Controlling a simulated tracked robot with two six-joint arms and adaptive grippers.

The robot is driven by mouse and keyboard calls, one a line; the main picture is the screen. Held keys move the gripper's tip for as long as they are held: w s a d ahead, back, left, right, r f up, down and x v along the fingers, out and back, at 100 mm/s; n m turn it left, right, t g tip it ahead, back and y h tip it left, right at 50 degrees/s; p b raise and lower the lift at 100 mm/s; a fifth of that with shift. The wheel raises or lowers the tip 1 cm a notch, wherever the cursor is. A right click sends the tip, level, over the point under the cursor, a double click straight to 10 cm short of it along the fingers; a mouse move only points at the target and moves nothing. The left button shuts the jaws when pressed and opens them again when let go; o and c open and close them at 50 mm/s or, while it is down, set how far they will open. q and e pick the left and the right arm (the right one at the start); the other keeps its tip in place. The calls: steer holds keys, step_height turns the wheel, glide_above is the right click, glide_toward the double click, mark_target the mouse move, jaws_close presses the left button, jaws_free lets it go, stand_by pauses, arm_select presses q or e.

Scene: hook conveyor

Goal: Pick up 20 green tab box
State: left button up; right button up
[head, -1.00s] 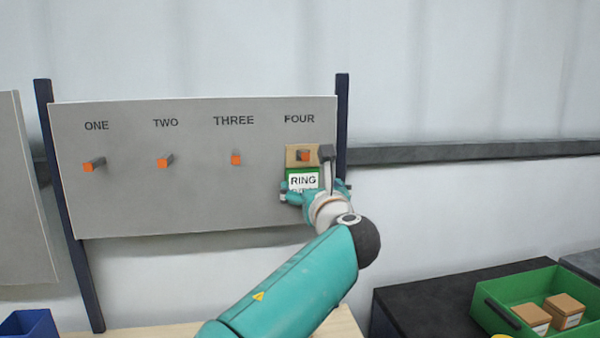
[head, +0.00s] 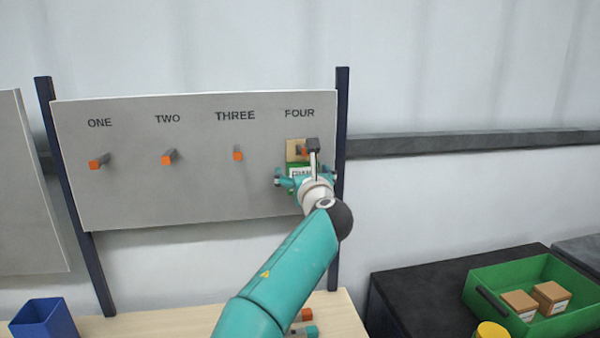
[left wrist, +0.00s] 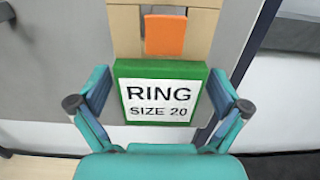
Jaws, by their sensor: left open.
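The green tab box (left wrist: 160,68) hangs on the hook under FOUR, with a white label reading RING SIZE 20. Its tan top part (left wrist: 192,42) surrounds the orange-tipped hook (left wrist: 165,34). In the head view the box (head: 299,161) is partly hidden by my gripper and wrist. My left gripper (head: 305,179) is open in front of the box. In the left wrist view its fingers (left wrist: 160,106) stand on either side of the green part, with a gap visible at least on the right. My right gripper is not in view.
Hooks ONE (head: 97,162), TWO (head: 168,157) and THREE (head: 238,154) on the grey board (head: 150,200) are empty. A blue bin (head: 45,318) stands lower left. A green crate (head: 545,270) with two tan boxes sits lower right, near a yellow-topped object (head: 491,331).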

arm_select(q)
steer(key=c, duration=1.2)
steer(key=shift+r, duration=0.3)
